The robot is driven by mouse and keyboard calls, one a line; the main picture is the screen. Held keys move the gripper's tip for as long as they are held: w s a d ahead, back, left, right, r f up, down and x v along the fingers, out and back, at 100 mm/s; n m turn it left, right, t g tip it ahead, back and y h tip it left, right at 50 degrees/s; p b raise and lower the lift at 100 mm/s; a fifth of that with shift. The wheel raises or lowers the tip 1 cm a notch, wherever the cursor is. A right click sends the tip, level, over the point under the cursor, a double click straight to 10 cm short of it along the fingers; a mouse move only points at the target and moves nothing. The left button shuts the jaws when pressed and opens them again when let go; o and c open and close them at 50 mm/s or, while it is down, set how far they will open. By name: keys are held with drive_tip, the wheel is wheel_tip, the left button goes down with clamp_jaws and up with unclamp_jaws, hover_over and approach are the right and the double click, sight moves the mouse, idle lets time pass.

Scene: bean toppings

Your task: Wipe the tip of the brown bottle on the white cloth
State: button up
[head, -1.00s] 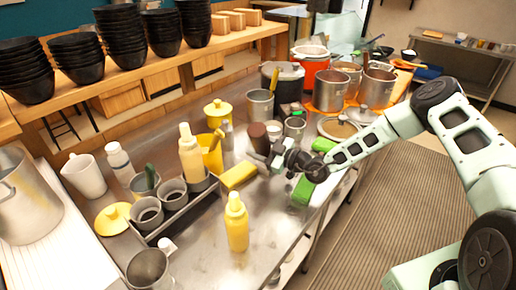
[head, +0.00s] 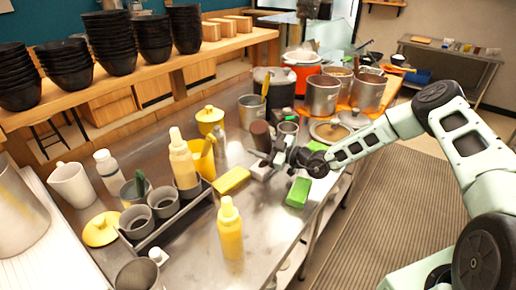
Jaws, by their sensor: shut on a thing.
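The brown bottle (head: 261,134) shows as a dark brown upright cylinder over the steel counter, right of the yellow jug. My gripper (head: 265,160) is at its lower part and looks shut on it. The fingers partly hide the bottle, and I cannot make out its tip. I cannot tell whether the bottle touches the counter. I cannot clearly pick out a white cloth; a small whitish patch by the fingers may be part of my gripper.
A yellow sponge (head: 232,181) and a green block (head: 298,192) lie close to my gripper. A yellow squeeze bottle (head: 230,230) stands in front. A caddy (head: 170,222) with cups is at left, metal pots (head: 322,95) behind. Bare counter lies between the front bottle and green block.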

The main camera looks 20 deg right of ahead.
drive_tip(key=shift+d, duration=0.1)
idle(0.3)
drive_tip(key=shift+r+p, duration=2.7)
drive_tip(key=shift+r, duration=0.3)
